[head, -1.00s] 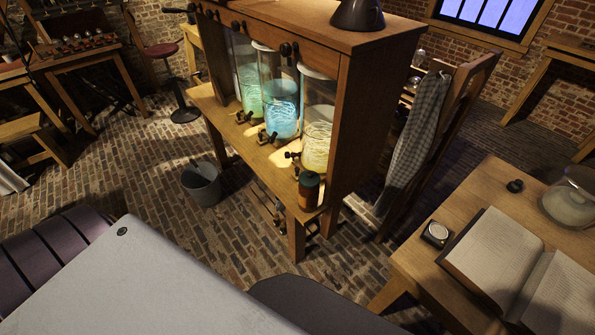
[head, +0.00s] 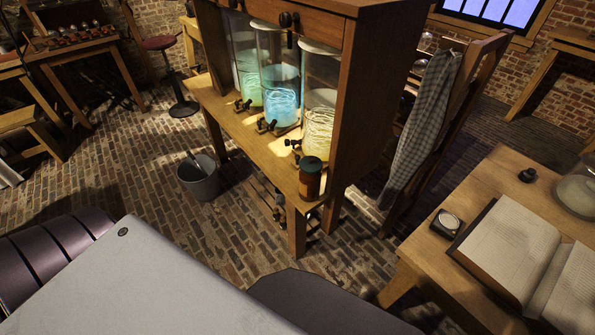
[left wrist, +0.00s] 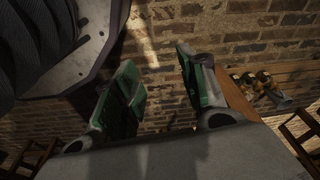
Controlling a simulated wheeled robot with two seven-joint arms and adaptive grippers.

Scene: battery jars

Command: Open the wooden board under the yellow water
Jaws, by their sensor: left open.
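A wooden cabinet (head: 370,110) in the head view holds glass jars of coloured water. The yellow jar (head: 319,125) is nearest, then the blue jar (head: 280,95) and the green jar (head: 246,70). Each has a dark tap low at its front. A wooden ledge (head: 262,160) runs under them. Wooden panels with dark knobs (head: 288,19) are above the jars. No separate board under the yellow jar can be made out. My left gripper (left wrist: 160,65) is open and empty in the left wrist view, with green pads and brick behind. Neither gripper shows in the head view.
A brown bottle (head: 310,178) stands at the ledge's near end. A grey bucket (head: 198,178) is on the brick floor left of the cabinet. A checked cloth (head: 422,125) hangs to the right. A table (head: 430,258) with an open book (head: 510,240) is at right.

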